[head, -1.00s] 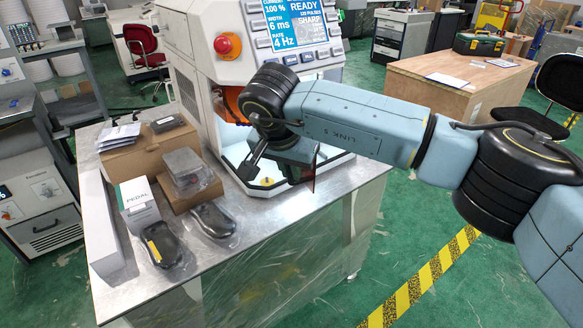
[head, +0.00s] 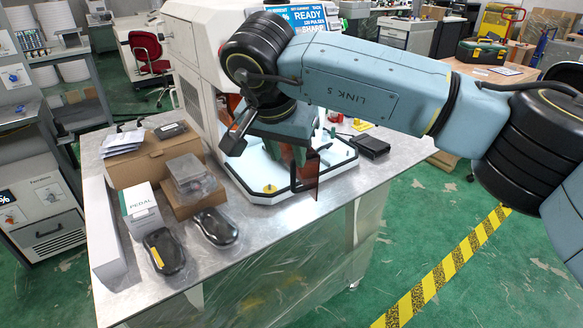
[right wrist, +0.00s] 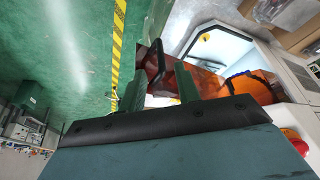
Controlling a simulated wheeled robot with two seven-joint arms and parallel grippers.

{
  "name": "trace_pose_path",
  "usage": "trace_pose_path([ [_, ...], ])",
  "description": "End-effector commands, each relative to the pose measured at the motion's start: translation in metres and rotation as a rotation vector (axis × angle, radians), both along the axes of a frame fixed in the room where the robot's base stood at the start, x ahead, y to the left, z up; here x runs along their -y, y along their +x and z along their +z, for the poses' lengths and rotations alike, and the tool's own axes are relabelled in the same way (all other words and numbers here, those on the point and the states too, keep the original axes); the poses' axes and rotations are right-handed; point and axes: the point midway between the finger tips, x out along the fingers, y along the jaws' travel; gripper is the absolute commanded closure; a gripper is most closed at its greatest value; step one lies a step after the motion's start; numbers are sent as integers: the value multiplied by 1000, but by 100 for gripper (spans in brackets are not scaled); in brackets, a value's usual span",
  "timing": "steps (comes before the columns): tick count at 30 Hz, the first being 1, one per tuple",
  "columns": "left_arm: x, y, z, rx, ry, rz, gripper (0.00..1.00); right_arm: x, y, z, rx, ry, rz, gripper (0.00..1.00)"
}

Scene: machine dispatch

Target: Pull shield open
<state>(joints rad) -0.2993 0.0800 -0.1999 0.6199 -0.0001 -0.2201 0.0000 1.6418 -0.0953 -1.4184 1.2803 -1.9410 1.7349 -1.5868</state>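The shield is a translucent orange-brown panel (head: 309,181) on the laser machine; in the head view it shows nearly edge-on below my right gripper. In the right wrist view the shield (right wrist: 207,82) stands out from the lit work chamber, with a black loop handle (right wrist: 154,64) on it. My right gripper (right wrist: 157,88) has its two green fingers apart, with the handle between or just beyond their tips; contact cannot be told. In the head view the right gripper (head: 290,155) is partly hidden by its own wrist. My left gripper is out of view.
The machine stands on a metal table (head: 335,195). A black box (head: 370,146) lies to the right. The table's front right is clear.

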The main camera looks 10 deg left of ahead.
Motion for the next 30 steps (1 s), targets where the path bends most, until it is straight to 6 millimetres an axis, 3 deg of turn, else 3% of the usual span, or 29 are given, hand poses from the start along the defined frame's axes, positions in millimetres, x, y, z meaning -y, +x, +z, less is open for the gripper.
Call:
trace_pose_path([
  [3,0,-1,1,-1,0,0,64,-2,-9,22,2,0,1,67],
  [9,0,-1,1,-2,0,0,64,-5,-17,42,-1,0,0,67],
  [22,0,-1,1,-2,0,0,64,-8,-21,41,-14,17,5,67],
  [26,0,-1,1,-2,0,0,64,-34,-41,18,-122,166,38,67],
  [30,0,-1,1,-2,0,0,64,-92,-99,-6,-405,543,51,67],
])
